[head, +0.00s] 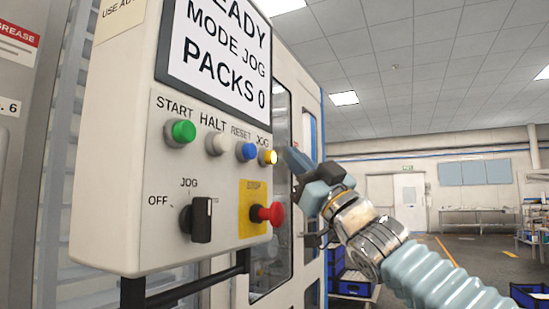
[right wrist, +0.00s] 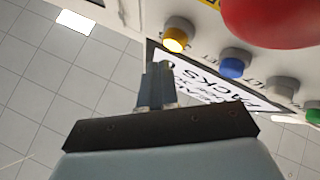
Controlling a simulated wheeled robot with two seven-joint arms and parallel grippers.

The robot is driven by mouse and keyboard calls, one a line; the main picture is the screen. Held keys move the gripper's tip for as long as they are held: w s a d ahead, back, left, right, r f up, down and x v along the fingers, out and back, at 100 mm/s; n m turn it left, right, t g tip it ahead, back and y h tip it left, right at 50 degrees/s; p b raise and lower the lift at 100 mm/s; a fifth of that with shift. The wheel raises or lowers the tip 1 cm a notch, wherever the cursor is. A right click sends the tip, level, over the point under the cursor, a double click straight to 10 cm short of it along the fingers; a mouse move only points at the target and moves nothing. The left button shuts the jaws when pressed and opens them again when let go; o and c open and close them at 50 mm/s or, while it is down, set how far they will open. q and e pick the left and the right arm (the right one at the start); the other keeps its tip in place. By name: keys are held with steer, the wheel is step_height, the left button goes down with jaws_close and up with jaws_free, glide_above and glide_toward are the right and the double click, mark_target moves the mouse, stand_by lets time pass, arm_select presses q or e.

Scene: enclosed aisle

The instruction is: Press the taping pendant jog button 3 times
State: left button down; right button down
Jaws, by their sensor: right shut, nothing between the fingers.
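The pendant (head: 140,160) is a pale box with a display reading "MODE JOG" and "PACKS 0". Its yellow jog button (head: 268,157) is at the right end of the top button row, under the label JOG, and looks lit. It also shows in the right wrist view (right wrist: 176,40). My right gripper (head: 285,152) is shut and empty, its fingertips just right of the jog button in the head view. In the right wrist view the fingertips (right wrist: 157,68) lie below the button with a visible gap. My left gripper is not in view.
Beside the jog button are the blue reset (head: 246,151), white halt (head: 216,145) and green start (head: 181,132) buttons. Below are a black selector (head: 201,220) and a protruding red stop button (head: 272,213). Open floor (head: 470,250) lies at the right.

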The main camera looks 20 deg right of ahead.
steer(key=s+d, duration=0.4)
steer(key=shift+s+p, duration=0.3)
steer(key=shift+p, duration=0.15)
steer(key=shift+w, duration=0.1)
stand_by(2.2)
